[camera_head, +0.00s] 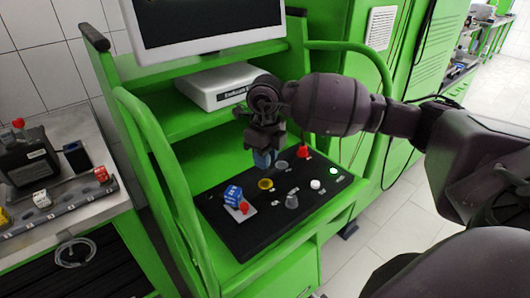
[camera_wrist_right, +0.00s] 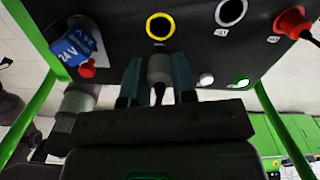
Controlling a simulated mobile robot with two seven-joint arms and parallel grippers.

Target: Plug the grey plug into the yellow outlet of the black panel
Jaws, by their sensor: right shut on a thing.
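The black panel (camera_head: 232,225) slopes on the green bench, with the yellow outlet (camera_head: 265,184) left of its middle. My right gripper (camera_head: 264,158) is above the panel, pointing down close to the yellow outlet. In the right wrist view it (camera_wrist_right: 159,82) is shut on the grey plug (camera_wrist_right: 159,68), which has a dark cable. The plug sits below the yellow ring in that picture, apart from it. In the head view the jaws hide the plug. My left gripper is not in view.
A blue 24V block (camera_head: 233,195) stands left of the yellow outlet. A pale-ringed outlet (camera_head: 281,164) and a red plug (camera_head: 303,151) lie to its right. Green rails flank the panel.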

